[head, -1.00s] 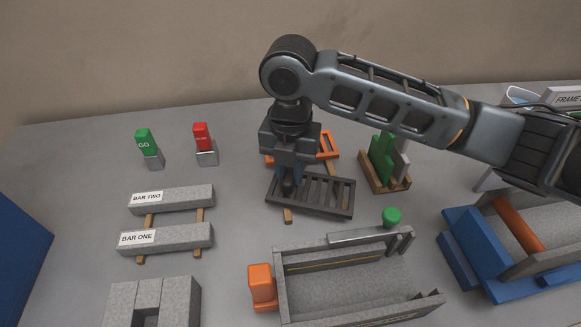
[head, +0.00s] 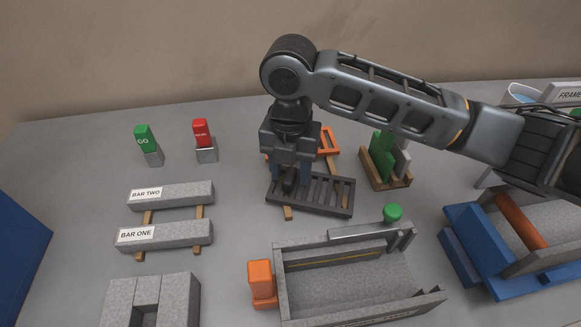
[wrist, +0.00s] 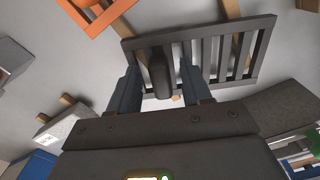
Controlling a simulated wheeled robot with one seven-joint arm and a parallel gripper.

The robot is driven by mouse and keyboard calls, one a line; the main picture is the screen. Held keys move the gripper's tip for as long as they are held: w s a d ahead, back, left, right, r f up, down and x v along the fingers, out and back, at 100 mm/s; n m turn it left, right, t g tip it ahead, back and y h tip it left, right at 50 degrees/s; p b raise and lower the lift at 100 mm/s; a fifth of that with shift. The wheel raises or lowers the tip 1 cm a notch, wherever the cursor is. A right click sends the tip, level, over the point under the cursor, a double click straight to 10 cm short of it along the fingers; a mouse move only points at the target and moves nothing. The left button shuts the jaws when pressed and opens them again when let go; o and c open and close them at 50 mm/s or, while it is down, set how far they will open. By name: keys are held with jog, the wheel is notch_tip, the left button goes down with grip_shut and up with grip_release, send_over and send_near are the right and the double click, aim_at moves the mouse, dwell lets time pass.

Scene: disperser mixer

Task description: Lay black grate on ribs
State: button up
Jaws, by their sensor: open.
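The black grate (head: 325,196) is a slatted rectangle lying flat on wooden strips in the middle of the table. It also shows at the top of the wrist view (wrist: 225,54). A dark upright handle (wrist: 160,76) rises near its left end. My gripper (head: 291,182) is over that end, pointing down and open. In the wrist view its two fingers (wrist: 160,88) stand apart on either side of the handle, with visible gaps. I cannot make out which surfaces are the ribs; the inner floor of the grey open trough (head: 345,282) is partly hidden by its walls.
An orange block (head: 262,284) and a green knob (head: 392,214) sit at the trough. Bar One (head: 175,236) and Bar Two (head: 180,196) lie at left. A wooden rack with green plates (head: 383,160) is at right. An orange frame (head: 328,143) lies behind the grate.

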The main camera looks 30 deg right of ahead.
notch_tip(320, 180, up, 13)
dwell(0.5)
